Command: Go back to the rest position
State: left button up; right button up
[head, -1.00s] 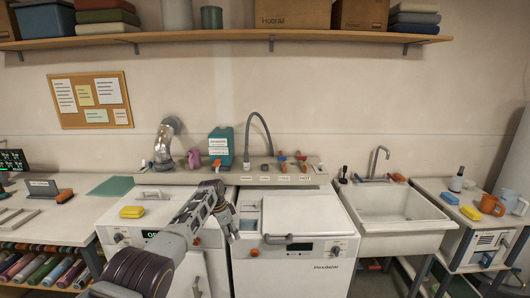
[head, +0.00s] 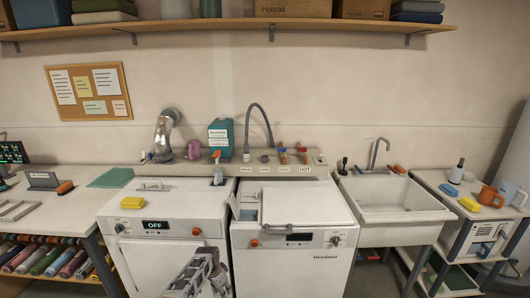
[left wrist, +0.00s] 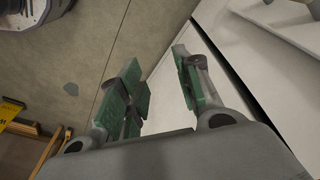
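My left gripper (head: 196,272) is low in the head view, in front of the left white machine (head: 180,258). In the left wrist view the same gripper (left wrist: 160,84) shows two green-padded fingers spread apart with nothing between them. A pale machine side or panel lies beyond the fingers, and floor shows to the left. My right gripper is in neither view.
A workbench (head: 60,215) is at left, and a side table (head: 455,188) at right.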

pick_arm(q)
jog(key=s+a+f+n+y+b, duration=0.1)
jog(key=s+a+f+n, duration=0.15)
jog(key=s+f, duration=1.05)
jog(key=s+a+f+n, duration=0.1)
jog(key=s+a+f, duration=0.2)
jog(key=s+f, duration=1)
jog(key=s+a+f, duration=0.1)
jog(key=s+f, duration=0.2)
jog(key=s, duration=0.8)
jog(key=s+a+f+n+b, duration=0.1)
jog(key=s+f, duration=0.2)
jog(key=s, duration=0.9)
jog(key=s+f+n, duration=0.1)
jog(key=s+f, duration=0.2)
jog(key=s, duration=0.9)
jog(key=shift+a+f+y, duration=0.3)
jog(key=shift+a+f, duration=0.1)
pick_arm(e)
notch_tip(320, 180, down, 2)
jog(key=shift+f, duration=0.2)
pick_arm(q)
jog(key=shift+n, duration=0.25)
